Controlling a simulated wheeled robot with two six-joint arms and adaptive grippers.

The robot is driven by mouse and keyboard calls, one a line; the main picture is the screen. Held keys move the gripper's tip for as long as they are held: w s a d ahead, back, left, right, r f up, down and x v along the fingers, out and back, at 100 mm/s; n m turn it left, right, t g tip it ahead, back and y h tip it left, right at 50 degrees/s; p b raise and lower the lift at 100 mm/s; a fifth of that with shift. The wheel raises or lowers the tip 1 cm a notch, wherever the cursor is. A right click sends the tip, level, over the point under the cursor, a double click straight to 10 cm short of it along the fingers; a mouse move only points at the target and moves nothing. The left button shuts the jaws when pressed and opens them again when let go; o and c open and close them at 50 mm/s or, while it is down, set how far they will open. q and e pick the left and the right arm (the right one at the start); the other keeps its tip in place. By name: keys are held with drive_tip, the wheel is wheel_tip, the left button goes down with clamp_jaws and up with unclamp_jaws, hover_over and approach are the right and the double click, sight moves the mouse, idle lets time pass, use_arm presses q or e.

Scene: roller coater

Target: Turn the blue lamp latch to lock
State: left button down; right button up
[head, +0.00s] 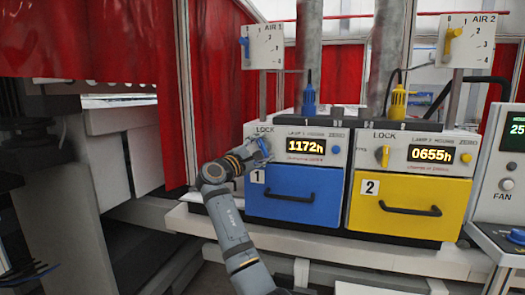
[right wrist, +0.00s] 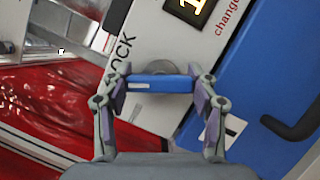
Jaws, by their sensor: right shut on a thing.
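The blue lamp latch (right wrist: 160,83) is a short blue bar with a pale mark near one end, on a grey round base on the white panel of lamp unit 1. My right gripper (right wrist: 160,87) is shut on it, one finger at each end of the bar. The bar sits slanted to the panel edges. In the head view my right gripper (head: 257,151) covers most of the latch, just below the LOCK label (head: 264,132). My left gripper is not in view.
The blue drawer front (head: 292,200) with a black handle is below the latch. To the right is lamp unit 2 with a yellow latch (head: 382,156) and yellow drawer (head: 405,212). A blue-levered AIR 1 box (head: 263,46) stands above. Red curtains (head: 210,80) hang at left.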

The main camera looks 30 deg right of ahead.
drive_tip(key=m+g+y+p, duration=0.1)
drive_tip(key=m, duration=0.4)
drive_tip(key=shift+y, duration=0.3)
idle(0.4)
drive_tip(key=o, duration=1.2)
drive_tip(key=shift+c, duration=0.2)
drive_tip(key=v, duration=1.2)
drive_tip(key=shift+w, duration=0.1)
